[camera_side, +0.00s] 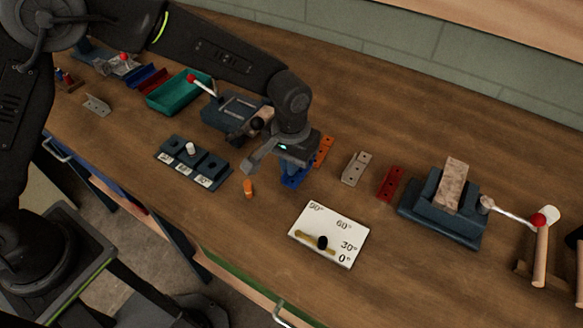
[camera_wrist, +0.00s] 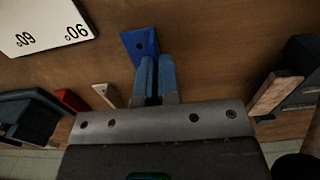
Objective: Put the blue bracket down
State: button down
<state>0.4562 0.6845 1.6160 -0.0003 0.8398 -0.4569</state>
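The blue bracket (camera_side: 290,181) is below my gripper (camera_side: 296,165) in the side view, at or just above the wooden table; I cannot tell if it touches. In the wrist view the blue bracket (camera_wrist: 140,44) shows one flat flange with a hole, past the fingertips. The two fingers of my gripper (camera_wrist: 157,64) are close together, with a narrow dark gap, and appear closed on the bracket's other flange, which is mostly hidden.
Orange (camera_side: 324,150), grey (camera_side: 356,168) and red (camera_side: 391,183) brackets lie to the right. An angle plate (camera_side: 329,235) lies in front, an orange peg (camera_side: 248,188) and dark block (camera_side: 194,162) to the left. A vise (camera_side: 443,216) stands far right. Bare table separates them.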

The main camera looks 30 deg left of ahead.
jog(key=shift+f, duration=1.1)
jog(key=shift+f, duration=0.1)
jog(key=c, duration=1.3)
grip_release()
jog(key=shift+c, duration=0.2)
notch_tip(320, 180, up, 12)
jog(key=shift+r, duration=0.2)
